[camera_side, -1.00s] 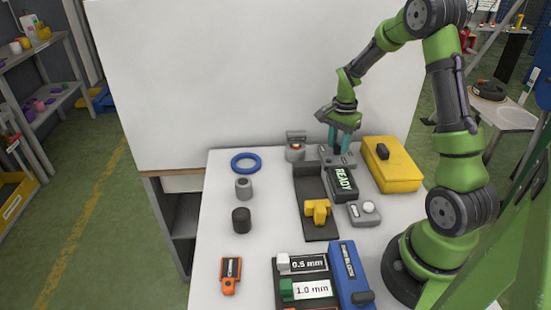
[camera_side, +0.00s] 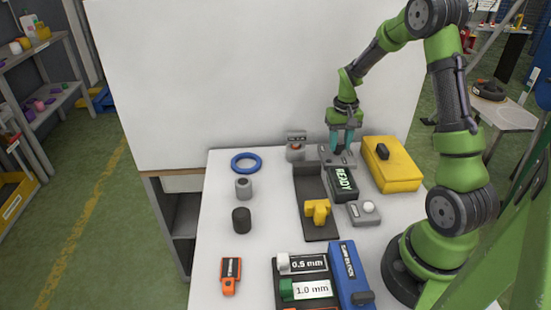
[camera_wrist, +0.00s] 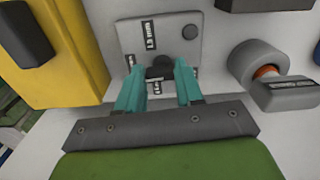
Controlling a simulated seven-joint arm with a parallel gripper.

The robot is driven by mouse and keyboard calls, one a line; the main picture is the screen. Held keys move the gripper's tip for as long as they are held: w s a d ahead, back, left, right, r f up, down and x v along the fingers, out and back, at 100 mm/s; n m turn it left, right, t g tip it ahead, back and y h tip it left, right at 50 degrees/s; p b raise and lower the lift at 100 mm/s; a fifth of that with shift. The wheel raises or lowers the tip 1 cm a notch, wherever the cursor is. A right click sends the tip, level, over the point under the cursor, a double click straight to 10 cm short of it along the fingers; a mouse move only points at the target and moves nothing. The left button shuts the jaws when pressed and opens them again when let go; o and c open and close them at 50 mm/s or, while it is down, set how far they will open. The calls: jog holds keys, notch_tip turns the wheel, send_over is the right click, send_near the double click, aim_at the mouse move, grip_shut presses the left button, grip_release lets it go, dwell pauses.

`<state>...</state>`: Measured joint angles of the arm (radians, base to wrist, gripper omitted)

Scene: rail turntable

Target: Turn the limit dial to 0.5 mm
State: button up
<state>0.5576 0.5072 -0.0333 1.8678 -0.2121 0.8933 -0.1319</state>
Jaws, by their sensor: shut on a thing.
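The limit dial is a grey plate (camera_wrist: 137,38) with a dark knob (camera_wrist: 160,68) and small printed labels, one of them partly covered by my fingers. In the side view the grey plate (camera_side: 326,152) lies at the back of the table, behind the black READY display (camera_side: 343,184). My gripper (camera_wrist: 160,84) is shut on the dark knob, with a teal finger on each side of it. In the side view my gripper (camera_side: 341,150) points down onto the dial. The knob's pointer and exact setting are hidden or too small to read.
A yellow case (camera_side: 397,172) stands close on the right of the dial, and a grey fixture (camera_side: 296,146) on its left. A yellow clamp (camera_side: 317,211) sits on the dark rail (camera_side: 310,180). The 0.5 mm and 1.0 mm blocks (camera_side: 306,278) lie in front.

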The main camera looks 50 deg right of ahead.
jog(key=n, duration=0.4)
jog(key=shift+d+r+n, duration=0.1)
jog(key=shift+n, duration=0.3)
jog(key=n, duration=0.3)
jog(key=shift+d+n, duration=0.1)
jog(key=shift+n, duration=0.2)
jog(key=n, duration=0.4)
jog(key=shift+w, duration=0.1)
jog(key=n, duration=0.4)
jog(key=shift+w+n, duration=0.1)
jog(key=shift+n, duration=0.2)
jog(key=o, duration=1)
jog(key=shift+o, duration=0.2)
